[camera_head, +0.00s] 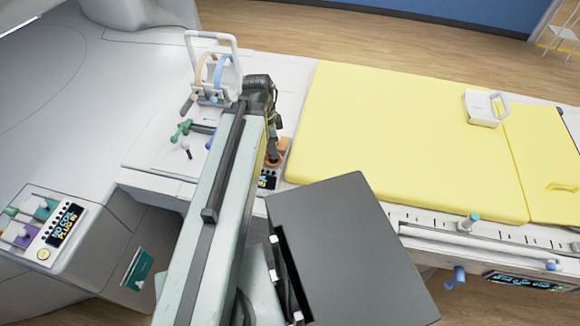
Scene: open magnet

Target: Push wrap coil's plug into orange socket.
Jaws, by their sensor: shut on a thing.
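My gripper (274,155) points down beside the left end of the yellow mattress, at the far end of my arm. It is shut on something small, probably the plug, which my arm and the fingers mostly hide. Orange parts (281,161) show right at the fingertips, beside a small dark display. They look like the orange socket, but I cannot tell whether a plug is in it or only above it. A white frame with tan and blue bands (221,70) stands behind my arm. I cannot tell for sure which coil is the wrap coil.
A green-ended part (181,130) and other small connectors lie left of my arm. The yellow mattress (400,130) fills the right, with a white handled block (484,107) on it. A control panel (45,228) reading "NO COIL PLUG IN" is at lower left.

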